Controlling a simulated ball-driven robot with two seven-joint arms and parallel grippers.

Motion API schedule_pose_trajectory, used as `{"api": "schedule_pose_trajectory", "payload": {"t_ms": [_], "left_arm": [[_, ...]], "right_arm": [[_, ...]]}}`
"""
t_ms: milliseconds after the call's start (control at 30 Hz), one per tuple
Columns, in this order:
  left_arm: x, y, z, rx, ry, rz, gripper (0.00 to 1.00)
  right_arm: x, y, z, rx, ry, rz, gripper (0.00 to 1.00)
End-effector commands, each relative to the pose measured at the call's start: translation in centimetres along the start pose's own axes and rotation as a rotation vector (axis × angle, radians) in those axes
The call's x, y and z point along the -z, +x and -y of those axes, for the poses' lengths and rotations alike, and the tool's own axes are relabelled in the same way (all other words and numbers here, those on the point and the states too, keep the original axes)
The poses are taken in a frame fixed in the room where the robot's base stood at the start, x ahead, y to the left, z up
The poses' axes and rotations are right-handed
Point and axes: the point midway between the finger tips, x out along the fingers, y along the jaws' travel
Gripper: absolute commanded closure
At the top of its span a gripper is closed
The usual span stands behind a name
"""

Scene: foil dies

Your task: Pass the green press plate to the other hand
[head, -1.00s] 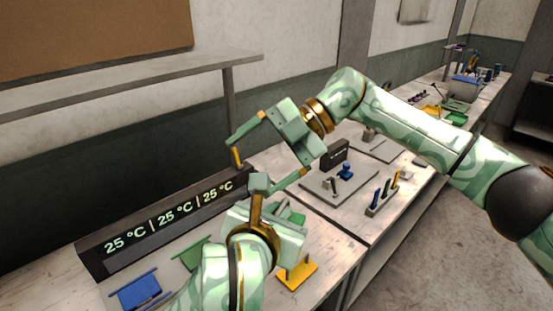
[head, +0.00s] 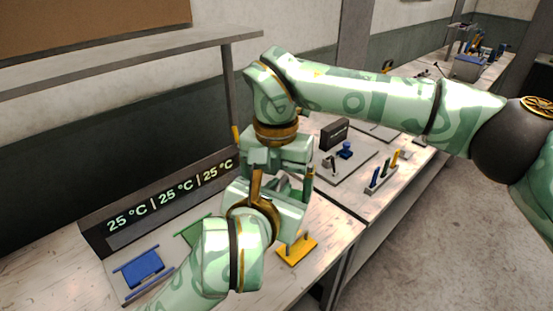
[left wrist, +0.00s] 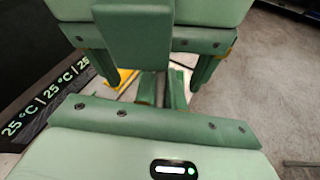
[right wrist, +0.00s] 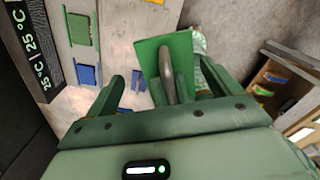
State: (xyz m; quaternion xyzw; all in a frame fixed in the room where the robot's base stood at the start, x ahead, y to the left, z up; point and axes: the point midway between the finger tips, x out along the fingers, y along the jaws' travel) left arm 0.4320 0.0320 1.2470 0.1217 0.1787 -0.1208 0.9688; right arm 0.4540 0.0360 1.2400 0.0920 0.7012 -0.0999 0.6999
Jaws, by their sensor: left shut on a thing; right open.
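The green press plate (right wrist: 150,60) shows in the right wrist view, with a grey handle in front of it. It also shows as a dark green rectangle in the left wrist view (left wrist: 132,36). My left gripper (left wrist: 162,88) is shut on the press plate. My right gripper (right wrist: 163,72) is open, its fingers on either side of the plate's handle and apart from it. In the head view the right gripper (head: 277,155) points down just beyond the left gripper's body, and the held plate is mostly hidden behind the wrists.
On the bench lie a second green piece (head: 194,231), a blue plate (head: 143,268) and a yellow plate (head: 297,249). A temperature display (head: 165,205) stands along the back. A grey board with small parts (head: 345,172) and a rack of coloured pieces (head: 381,180) are to the right.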

Motion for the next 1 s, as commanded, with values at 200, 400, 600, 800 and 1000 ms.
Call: {"api": "schedule_pose_trajectory", "payload": {"t_ms": [200,400,600,800,1000], "left_arm": [[-0.1,-0.1,-0.1,-0.001,0.000,0.004,1.00],[-0.1,-0.1,-0.1,-0.001,0.000,0.004,1.00],[-0.1,-0.1,0.0,0.000,0.000,0.004,1.00],[-0.1,-0.1,0.1,0.003,0.000,0.001,0.73],[0.0,-0.1,0.1,0.005,0.001,0.000,0.64]], "right_arm": [[0.0,1.8,0.0,-0.001,0.000,0.000,0.11],[0.0,2.0,0.0,-0.001,0.000,0.000,0.11],[0.0,2.0,0.0,-0.002,0.000,0.000,0.44],[0.1,1.8,-0.1,-0.005,-0.002,0.000,0.79],[0.1,1.8,-0.1,-0.005,-0.002,0.000,0.79]]}}
